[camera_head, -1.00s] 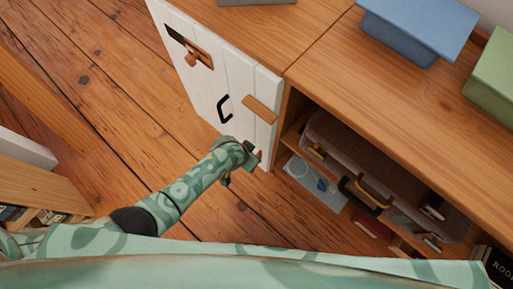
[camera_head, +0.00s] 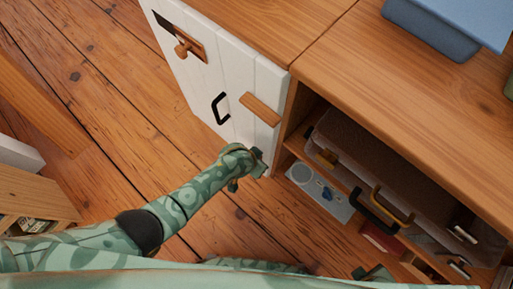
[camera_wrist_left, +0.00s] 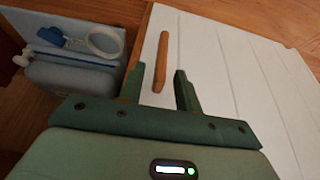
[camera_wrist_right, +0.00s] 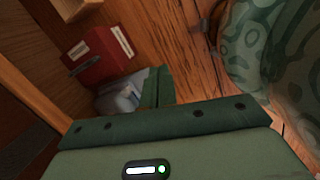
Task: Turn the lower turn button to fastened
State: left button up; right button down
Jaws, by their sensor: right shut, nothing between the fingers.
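The lower turn button (camera_wrist_left: 161,60) is a slim wooden bar on the white door (camera_wrist_left: 225,70). In the left wrist view it lies roughly along the door's edge beside the open compartment. My left gripper (camera_head: 257,163) is open at the door's lower corner, its fingers on either side of the bar's near part; I cannot tell whether they touch it. In the head view the gripper hides this button. The upper turn button (camera_head: 260,109) lies crosswise at the door's edge. My right gripper (camera_wrist_right: 157,88) is shut and empty, low by the shelf; it also shows in the head view (camera_head: 374,273).
A red box (camera_wrist_right: 97,57) is near my right gripper. Floor left of the door is clear.

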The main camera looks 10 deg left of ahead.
pick_arm(q)
jog(key=shift+w+d+f, duration=0.1)
jog(key=shift+w+f, duration=0.05)
jog(key=shift+f, duration=0.1)
pick_arm(e)
jog(key=shift+w+a+r, duration=0.1)
jog(key=shift+w+r, duration=0.45)
pick_arm(q)
grip_shut()
